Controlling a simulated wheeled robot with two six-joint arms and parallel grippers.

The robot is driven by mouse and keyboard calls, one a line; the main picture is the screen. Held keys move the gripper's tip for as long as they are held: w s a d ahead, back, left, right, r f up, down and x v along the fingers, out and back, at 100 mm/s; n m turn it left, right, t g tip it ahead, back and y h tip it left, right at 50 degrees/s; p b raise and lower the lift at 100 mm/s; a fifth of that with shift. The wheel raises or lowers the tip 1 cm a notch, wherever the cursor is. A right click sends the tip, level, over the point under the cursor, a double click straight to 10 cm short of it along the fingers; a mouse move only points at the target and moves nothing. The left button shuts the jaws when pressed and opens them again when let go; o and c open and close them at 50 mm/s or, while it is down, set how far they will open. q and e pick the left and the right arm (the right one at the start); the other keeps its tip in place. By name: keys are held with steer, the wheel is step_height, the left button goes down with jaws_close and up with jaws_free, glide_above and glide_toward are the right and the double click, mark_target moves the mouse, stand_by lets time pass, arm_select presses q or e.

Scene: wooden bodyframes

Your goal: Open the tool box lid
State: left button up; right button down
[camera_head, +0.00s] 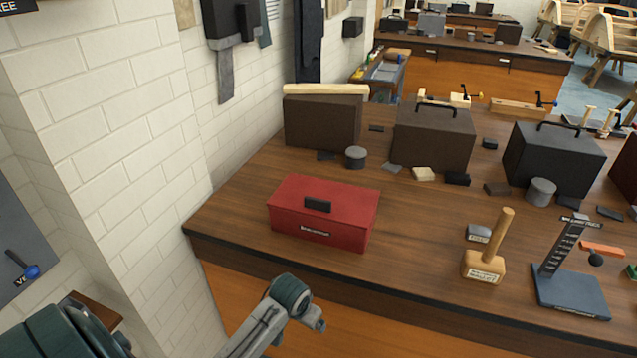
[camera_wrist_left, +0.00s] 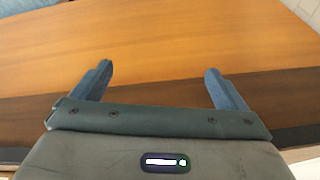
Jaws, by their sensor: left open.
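The red tool box (camera_head: 345,207) sits on the wooden workbench, near its left end and close to the front edge. Its lid is closed, with a black handle (camera_head: 317,204) on it and a label on the front face. Part of my left arm shows in the head view, below the bench's front edge and apart from the box; its fingers cannot be made out there. In the left wrist view my left gripper (camera_wrist_left: 161,82) is open, its two blue fingers wide apart with nothing between them. The tool box is not in that view. My right gripper is in neither view.
The workbench (camera_head: 420,235) is bare right of the red box. A wooden mallet (camera_head: 484,262) and a dark stand (camera_head: 570,290) are farther right. A brown box (camera_head: 323,122) and a grey cylinder (camera_head: 355,157) stand behind. A white brick wall (camera_head: 160,130) borders the left.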

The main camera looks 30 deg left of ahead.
arm_select(q)
steer(key=w+a+r+n+p, duration=0.1)
steer(key=w+a+r, duration=0.1)
steer(key=w+r, duration=0.5)
steer(key=w+a+r+p, duration=0.1)
steer(key=w+a+r, duration=0.3)
steer(key=r, duration=0.5)
steer(key=n+p, duration=0.1)
steer(key=p, duration=0.1)
glide_toward(318, 200)
steer(key=shift+t, duration=0.4)
steer(key=p+x, duration=0.1)
steer(key=x, duration=0.2)
steer(key=p+x, duration=0.1)
steer(key=x, duration=0.2)
steer(key=p+x, duration=0.1)
steer(key=x, duration=0.2)
steer(key=shift+s+a+f, duration=0.1)
steer(key=shift+s+f, duration=0.05)
steer(key=shift+s, duration=0.1)
steer(key=shift+w+f, duration=0.2)
steer(key=shift+f, duration=0.35)
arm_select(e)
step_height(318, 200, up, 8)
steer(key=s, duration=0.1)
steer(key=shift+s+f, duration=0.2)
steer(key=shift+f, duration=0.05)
arm_select(q)
steer(key=shift+c, duration=0.2)
